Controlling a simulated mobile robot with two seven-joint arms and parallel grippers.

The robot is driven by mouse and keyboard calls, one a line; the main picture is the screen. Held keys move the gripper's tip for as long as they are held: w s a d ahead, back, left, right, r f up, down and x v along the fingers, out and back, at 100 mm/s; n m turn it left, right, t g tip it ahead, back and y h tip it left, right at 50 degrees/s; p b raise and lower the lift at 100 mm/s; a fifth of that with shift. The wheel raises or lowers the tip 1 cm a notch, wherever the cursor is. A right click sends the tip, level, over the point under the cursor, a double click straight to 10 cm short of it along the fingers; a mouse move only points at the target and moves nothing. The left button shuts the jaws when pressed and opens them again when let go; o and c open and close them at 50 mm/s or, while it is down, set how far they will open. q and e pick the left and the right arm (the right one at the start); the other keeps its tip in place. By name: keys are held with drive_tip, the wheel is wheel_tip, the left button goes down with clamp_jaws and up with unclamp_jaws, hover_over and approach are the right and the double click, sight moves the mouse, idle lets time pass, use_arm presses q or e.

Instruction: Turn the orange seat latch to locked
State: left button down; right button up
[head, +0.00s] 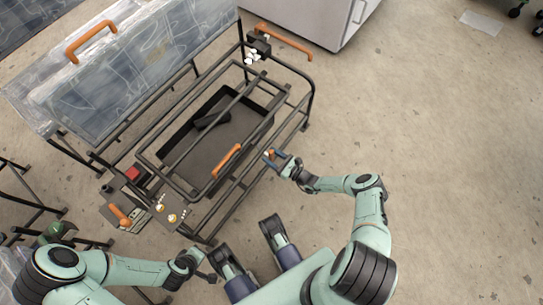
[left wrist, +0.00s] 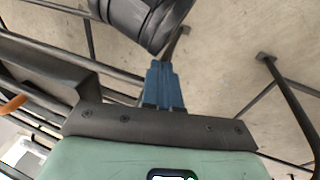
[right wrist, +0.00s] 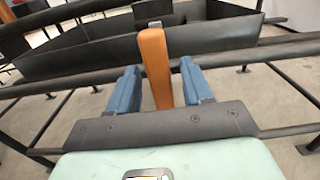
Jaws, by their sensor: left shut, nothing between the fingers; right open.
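A short orange latch piece (right wrist: 155,65) stands upright between the fingers of my right gripper (right wrist: 163,88) in the right wrist view. The blue fingers are open on either side of it, with a visible gap at least on the right. In the head view my right gripper (head: 273,157) is at the near right side of the dark metal frame, and only a small orange bit of the latch (head: 268,153) shows there. My left gripper (left wrist: 163,88) is shut and empty. In the head view it is low, near the frame's front corner, and its fingertips are hard to make out.
The dark tubular frame (head: 298,73) surrounds a black tray (head: 235,135). An orange bar (head: 226,160) lies along its near side. An orange handle (head: 120,215) sits by a small panel at left.

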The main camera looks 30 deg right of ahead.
use_arm(q)
drive_tip(key=shift+s+d+r+g+p, duration=0.2)
drive_tip(key=shift+s+d+r+p, duration=0.15)
drive_tip(key=shift+s+r+p, duration=0.25)
drive_tip(key=shift+s+d+r+g+p, duration=0.25)
drive_tip(key=shift+s+d+r, duration=0.15)
drive_tip(key=shift+s, duration=0.4)
use_arm(e)
drive_tip(key=v, duration=1.3)
